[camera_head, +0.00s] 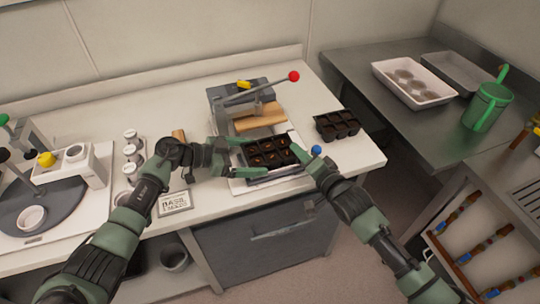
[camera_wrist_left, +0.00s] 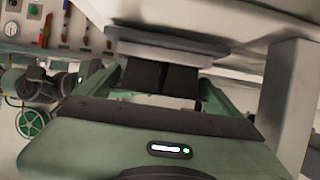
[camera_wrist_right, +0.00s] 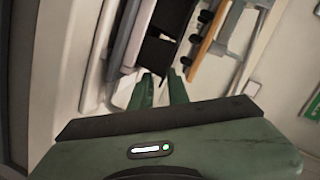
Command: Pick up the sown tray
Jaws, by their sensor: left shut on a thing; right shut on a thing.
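The sown tray (camera_head: 268,158), a black cell tray with brown fill in its cells, is at the front of the lever press (camera_head: 240,108), over a pale base plate (camera_head: 240,187). My left gripper (camera_head: 234,158) is shut on its left end; the tray's dark cells (camera_wrist_left: 160,77) show between the fingers in the left wrist view. My right gripper (camera_head: 302,158) is shut on its right end, and part of the tray (camera_wrist_right: 158,50) shows in the right wrist view. I cannot tell whether the tray is clear of the plate.
A second black cell tray (camera_head: 337,125) stands to the right on the white bench. A label card (camera_head: 174,202) and several small jars (camera_head: 131,151) are to the left. A white tray (camera_head: 411,84) and a green watering can (camera_head: 486,107) stand on the grey counter.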

